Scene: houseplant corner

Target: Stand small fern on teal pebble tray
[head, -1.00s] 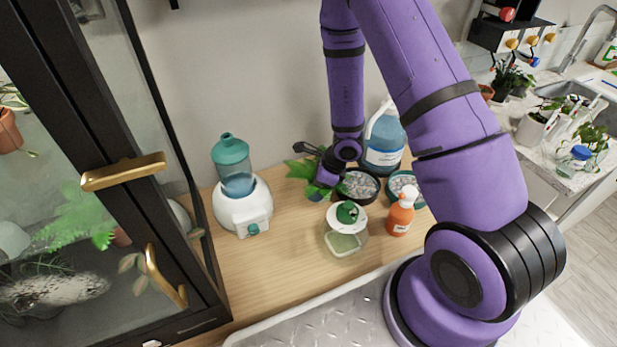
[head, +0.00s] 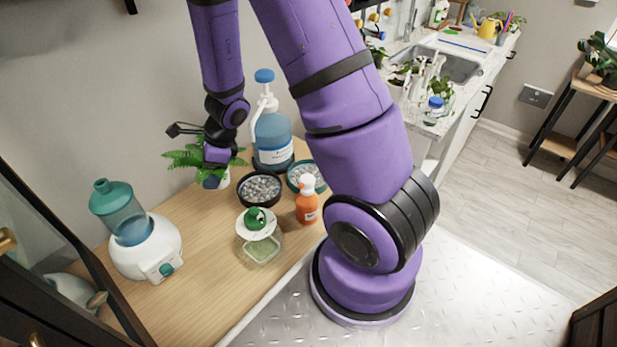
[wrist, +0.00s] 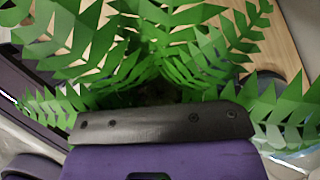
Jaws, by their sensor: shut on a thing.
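The small fern (head: 186,157) has green fronds and a pale pot (head: 224,180), partly hidden by my gripper. My gripper (head: 213,181) is shut on the fern, left of the pebble trays at the back of the wooden counter. I cannot tell whether the pot touches the counter. In the wrist view, the fern's fronds (wrist: 150,45) spread beyond the dark gripper bar (wrist: 160,122), and the pot is hidden. The teal pebble tray (head: 290,183) holds grey pebbles and stands right of a black pebble tray. An orange spray bottle partly covers its front.
The black pebble tray (head: 241,197) lies between the fern and the teal tray. The orange bottle (head: 307,205), a blue jug (head: 272,140) and a green-topped container (head: 259,235) stand close by. A white humidifier (head: 150,250) is at left. Bare counter (head: 205,235) lies between.

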